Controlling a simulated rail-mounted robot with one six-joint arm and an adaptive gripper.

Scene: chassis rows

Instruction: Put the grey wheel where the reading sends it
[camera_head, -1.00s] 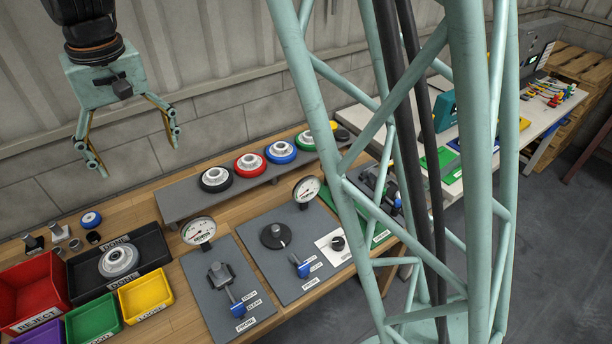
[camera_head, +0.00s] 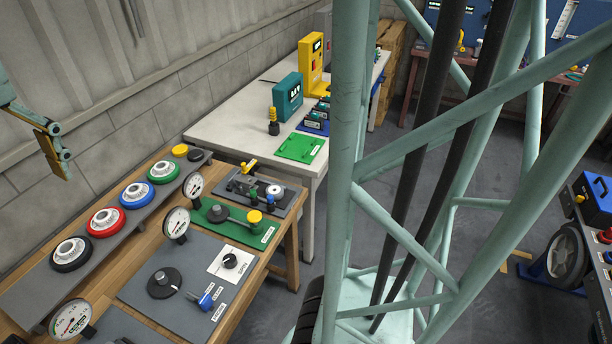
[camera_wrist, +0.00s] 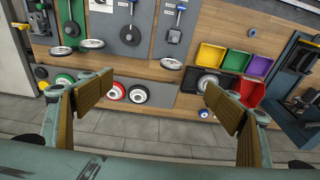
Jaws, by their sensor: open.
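A grey wheel (camera_wrist: 207,82) lies in the black tray (camera_wrist: 191,79) beside the coloured bins in the wrist view; one of my fingers partly covers the tray. In the head view neither the wheel nor the tray shows. My gripper (camera_wrist: 160,90) is open and empty, with its two fingers wide apart above the bench. In the head view only part of my gripper (camera_head: 52,150) shows at the left edge. Dial gauges stand along the bench: one at the near left (camera_head: 70,318), one in the middle (camera_head: 177,222) and one farther back (camera_head: 193,184). Their readings are too small to tell.
A shelf holds black (camera_head: 71,253), red (camera_head: 105,221), blue (camera_head: 136,195) and green (camera_head: 163,168) wheels. A white table (camera_head: 235,130) stands beyond the bench. My lattice column blocks the head view's middle.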

